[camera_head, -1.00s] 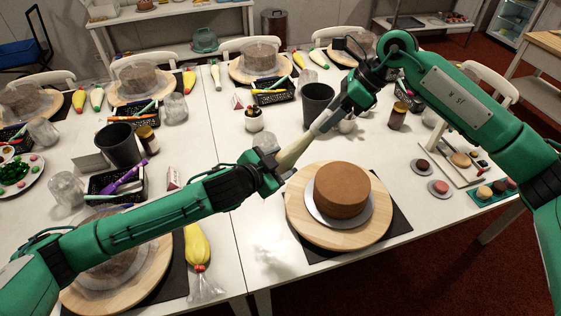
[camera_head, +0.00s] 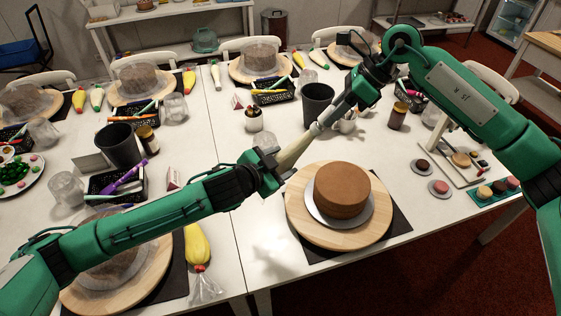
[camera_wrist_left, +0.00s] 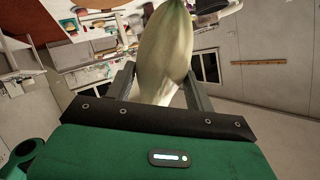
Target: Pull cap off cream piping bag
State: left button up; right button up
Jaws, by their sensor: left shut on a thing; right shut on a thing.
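The cream piping bag (camera_head: 293,153) is pale cream and is held at a slant above the table, behind the brown cake. My left gripper (camera_head: 275,168) is shut on its lower, wide end. In the left wrist view the bag (camera_wrist_left: 166,50) rises between the two fingers. My right gripper (camera_head: 325,121) is at the bag's narrow upper end and is shut on the cap, which is mostly hidden by the fingers. I cannot tell whether the cap and the bag's tip still touch.
A brown cake (camera_head: 341,188) stands on a wooden turntable (camera_head: 297,215) just below the bag. A dark cup (camera_head: 318,101) and a small white pot (camera_head: 253,119) stand close behind. A yellow piping bag (camera_head: 197,246) lies at the front left. White table shows left of the turntable.

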pick_arm(q)
jog(key=shift+r, duration=0.1)
pick_arm(e)
jog(key=shift+v, duration=2.25)
jog(key=shift+f, duration=0.1)
